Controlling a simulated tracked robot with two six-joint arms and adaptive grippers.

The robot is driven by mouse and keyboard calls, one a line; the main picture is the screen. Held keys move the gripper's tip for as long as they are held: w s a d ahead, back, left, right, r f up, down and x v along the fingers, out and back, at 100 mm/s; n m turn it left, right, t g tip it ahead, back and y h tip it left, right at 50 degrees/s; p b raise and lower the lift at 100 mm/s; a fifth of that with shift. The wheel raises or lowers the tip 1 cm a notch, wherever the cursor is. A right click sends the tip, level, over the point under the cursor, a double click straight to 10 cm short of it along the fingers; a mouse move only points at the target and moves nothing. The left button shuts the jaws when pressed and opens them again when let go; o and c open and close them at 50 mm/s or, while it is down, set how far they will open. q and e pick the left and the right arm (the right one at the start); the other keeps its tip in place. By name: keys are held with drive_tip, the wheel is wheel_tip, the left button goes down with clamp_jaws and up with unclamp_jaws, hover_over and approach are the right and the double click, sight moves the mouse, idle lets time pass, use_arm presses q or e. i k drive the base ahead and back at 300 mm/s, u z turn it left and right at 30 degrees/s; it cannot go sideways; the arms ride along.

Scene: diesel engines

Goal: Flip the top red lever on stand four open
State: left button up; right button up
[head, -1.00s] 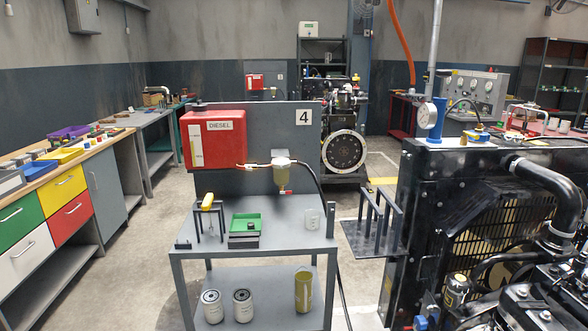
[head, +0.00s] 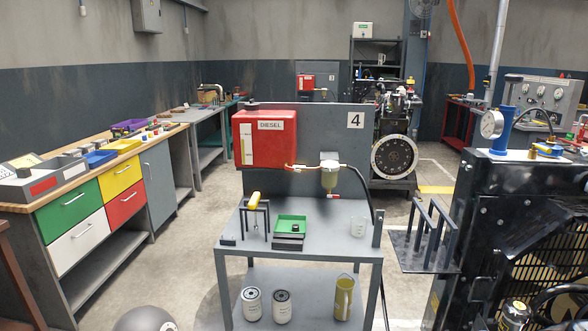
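Stand four (head: 299,256) is a grey two-level stand with a back panel marked 4 (head: 355,120), in the middle of the head view. A red diesel tank (head: 265,139) hangs on the panel's left side. A small red lever (head: 289,167) shows at the tank outlet, on the line to the filter bowl (head: 329,177). It is too small to tell its exact angle. A second, lower red piece (head: 333,196) sits under the bowl. Neither of my grippers is in view.
A green tray (head: 291,224), a yellow-handled tool on a small rack (head: 254,203) and a clear beaker (head: 357,227) stand on the stand's top. A workbench (head: 100,158) lies left, a large black engine (head: 520,220) right. Floor between bench and stand is open.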

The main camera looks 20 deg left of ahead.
sight(289, 168)
drive_tip(key=i, duration=0.9)
